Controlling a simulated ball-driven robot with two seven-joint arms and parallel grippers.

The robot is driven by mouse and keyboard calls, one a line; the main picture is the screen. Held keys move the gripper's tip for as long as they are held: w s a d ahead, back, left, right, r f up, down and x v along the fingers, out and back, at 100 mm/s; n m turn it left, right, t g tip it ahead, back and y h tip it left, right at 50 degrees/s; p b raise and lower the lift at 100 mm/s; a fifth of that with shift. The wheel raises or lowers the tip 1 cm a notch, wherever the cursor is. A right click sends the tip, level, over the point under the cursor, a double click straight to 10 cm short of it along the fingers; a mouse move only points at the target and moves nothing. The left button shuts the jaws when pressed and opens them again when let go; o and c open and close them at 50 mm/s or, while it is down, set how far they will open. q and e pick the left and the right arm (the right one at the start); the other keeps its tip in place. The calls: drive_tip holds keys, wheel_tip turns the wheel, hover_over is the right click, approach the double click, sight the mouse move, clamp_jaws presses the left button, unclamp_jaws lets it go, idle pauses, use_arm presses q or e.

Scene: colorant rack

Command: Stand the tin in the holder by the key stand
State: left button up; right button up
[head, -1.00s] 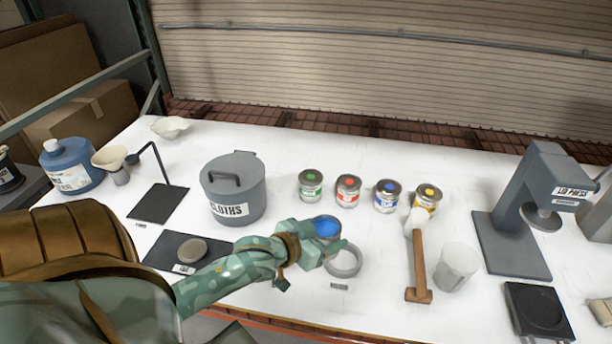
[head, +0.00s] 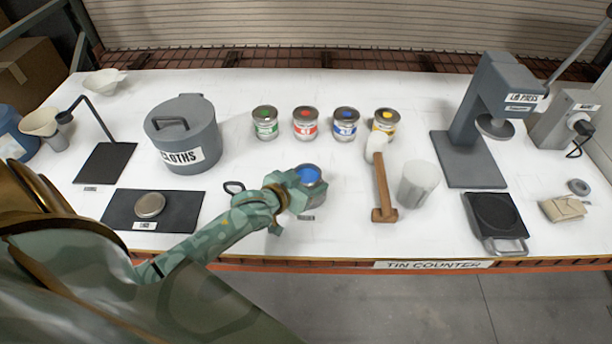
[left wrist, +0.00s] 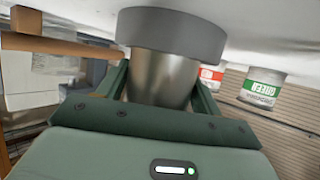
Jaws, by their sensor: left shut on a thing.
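The tin, silver with a blue top (head: 309,174), is between the fingers of my left gripper (head: 297,188), which is shut on it. In the left wrist view the tin's silver side (left wrist: 160,78) shows between the two fingers. A thick grey ring-shaped holder (left wrist: 172,32) surrounds the tin's table-side end in that view. The tin looks upright; I cannot tell whether it rests on the bottom. In the head view the gripper and tin hide most of the holder. A small dark loop (head: 234,187), perhaps part of the key stand, shows just left of the gripper. My right gripper is out of view.
Several labelled tins, including a green one (head: 265,122) and a red one (head: 305,123), stand behind. A mallet (head: 384,190) and a cloudy cup (head: 418,184) are to the right. A grey CLOTHS bin (head: 190,150) and dark mat (head: 116,207) are to the left.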

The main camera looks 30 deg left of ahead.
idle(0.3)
use_arm(q)
drive_tip(key=o, duration=1.1)
drive_tip(key=shift+r, duration=0.15)
drive_tip(key=p+v, duration=0.2)
drive_tip(key=v, duration=1)
